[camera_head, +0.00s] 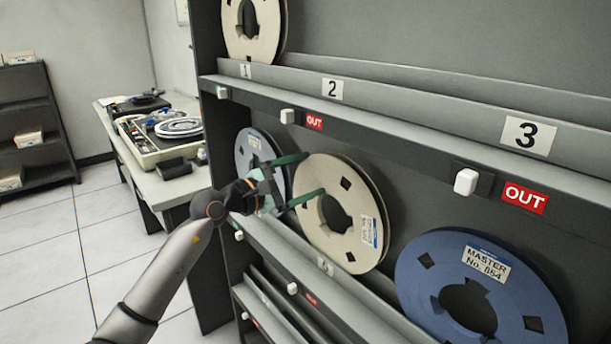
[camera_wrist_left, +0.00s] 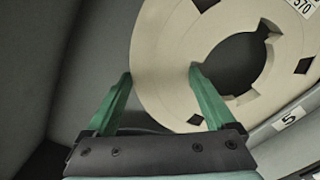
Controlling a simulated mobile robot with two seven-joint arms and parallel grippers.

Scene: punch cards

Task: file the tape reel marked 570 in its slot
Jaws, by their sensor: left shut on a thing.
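The cream tape reel (camera_head: 313,233) has a dark hub hole and a white label. In the left wrist view this reel (camera_wrist_left: 160,60) shows the marking 570 at the top right. It stands upright, leaning back, at the middle shelf row by the number 5 label (camera_wrist_left: 288,119). My left gripper (camera_head: 314,174) is shut on its rim. In the wrist view one finger of the gripper (camera_wrist_left: 159,72) lies outside the rim and the other reaches the hub hole. I cannot tell whether the reel's bottom touches the shelf. My right gripper is out of view.
A blue reel (camera_head: 245,152) stands close to the left, and a blue reel marked MASTER No. 854 (camera_head: 415,265) to the right. Above, a cream reel (camera_head: 237,42) stands at number 1; numbers 2 (camera_head: 332,89) and 3 (camera_head: 527,135) are empty. A desk (camera_head: 180,188) stands left.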

